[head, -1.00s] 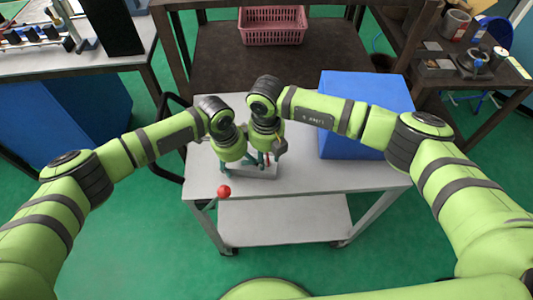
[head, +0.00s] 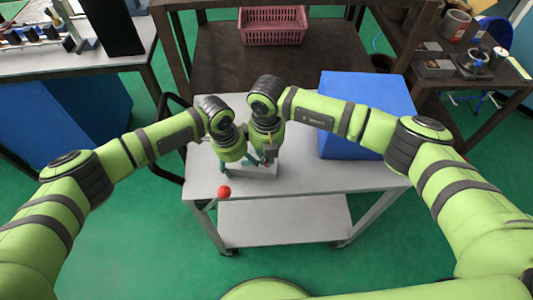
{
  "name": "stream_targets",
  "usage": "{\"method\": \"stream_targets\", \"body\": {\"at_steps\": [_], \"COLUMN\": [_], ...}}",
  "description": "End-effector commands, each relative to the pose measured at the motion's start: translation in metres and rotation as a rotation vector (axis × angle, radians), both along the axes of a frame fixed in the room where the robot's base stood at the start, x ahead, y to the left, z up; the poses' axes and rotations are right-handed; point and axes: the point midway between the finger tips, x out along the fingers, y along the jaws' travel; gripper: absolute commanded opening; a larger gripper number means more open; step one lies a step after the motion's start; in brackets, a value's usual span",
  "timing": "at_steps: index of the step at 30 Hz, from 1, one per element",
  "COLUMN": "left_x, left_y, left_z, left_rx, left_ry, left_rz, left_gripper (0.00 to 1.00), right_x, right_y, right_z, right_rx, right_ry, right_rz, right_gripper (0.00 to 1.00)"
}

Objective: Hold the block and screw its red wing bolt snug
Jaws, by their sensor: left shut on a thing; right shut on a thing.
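The grey block (head: 262,173) stands on the light grey cart top, mostly hidden under my two wrists. A bit of the red wing bolt (head: 267,163) shows at the block's top, between the fingers of my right gripper (head: 266,158). My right gripper points down and is shut on the wing bolt. My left gripper (head: 240,168) comes down just to its left and is shut on the block; its fingertips are partly hidden. The two wrists are very close together.
A blue box (head: 365,90) stands on the cart to the right. A red ball knob (head: 224,192) sits at the cart's front left edge. A pink basket (head: 272,25) is on the brown table behind. The cart top (head: 330,178) is clear at front right.

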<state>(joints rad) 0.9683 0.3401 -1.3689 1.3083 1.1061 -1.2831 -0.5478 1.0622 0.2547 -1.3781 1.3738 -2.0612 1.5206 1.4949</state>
Motion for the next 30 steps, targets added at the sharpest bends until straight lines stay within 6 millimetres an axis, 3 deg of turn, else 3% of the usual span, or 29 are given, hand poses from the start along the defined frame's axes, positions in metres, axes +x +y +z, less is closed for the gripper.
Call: {"method": "stream_targets", "body": {"at_steps": [4, 5, 6, 22, 30], "left_x": [-0.0005, -0.0005, -0.0005, -0.0005, -0.0004], "left_y": [0.0012, 0.0012, 0.0012, 0.0008, 0.0006], "left_z": [-0.0015, -0.0015, -0.0015, -0.0014, -0.0014], "left_rx": [0.003, 0.003, 0.003, 0.002, 0.002], "left_ry": [0.001, 0.001, 0.001, 0.001, 0.001], "left_rz": [0.001, 0.001, 0.001, 0.001, 0.001], "left_gripper": [0.35, 0.35, 0.35, 0.35, 0.35], "right_x": [0.0005, 0.0005, 0.0005, -0.0006, -0.0015], "right_y": [-0.0008, -0.0008, -0.0008, 0.0016, 0.0016], "right_z": [0.0002, 0.0002, 0.0002, 0.0002, 0.0001], "right_rx": [-0.001, -0.001, -0.001, 0.004, -0.003], "right_ry": [-0.001, -0.001, -0.001, 0.001, 0.001], "right_rz": [0.0, 0.0, 0.0, 0.021, 0.266], "right_gripper": [0.0, 0.26, 0.39, 0.39, 0.39]}}
